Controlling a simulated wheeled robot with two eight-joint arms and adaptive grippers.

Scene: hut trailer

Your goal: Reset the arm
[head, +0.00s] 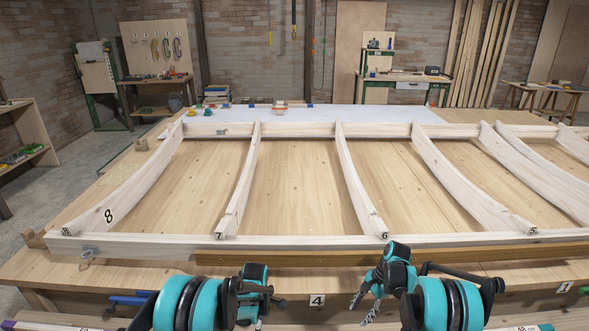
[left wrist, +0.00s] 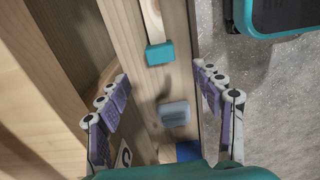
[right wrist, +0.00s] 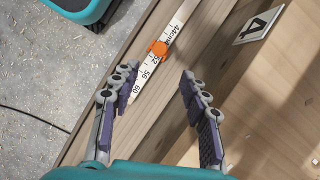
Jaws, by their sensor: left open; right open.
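My right gripper (head: 362,308) shows in the head view at the front edge of the workbench (head: 150,266), fingers spread and empty. In the right wrist view its open fingers (right wrist: 158,72) hang above the bench's front edge and a measuring strip (right wrist: 150,78) with an orange slider (right wrist: 159,48). My left arm comes in low at the left of the head view; its gripper is partly hidden there. In the left wrist view the left gripper (left wrist: 160,74) is open and empty, above a wooden edge with a teal block (left wrist: 159,53) and a grey-blue piece (left wrist: 174,114).
A pale wooden frame with curved ribs (head: 352,190) covers most of the bench. A long brown strip (head: 440,254) lies along its front. A number 4 label (head: 317,300) marks the bench front. Shelves (head: 30,140) stand at the left; bare floor (right wrist: 50,75) lies before the bench.

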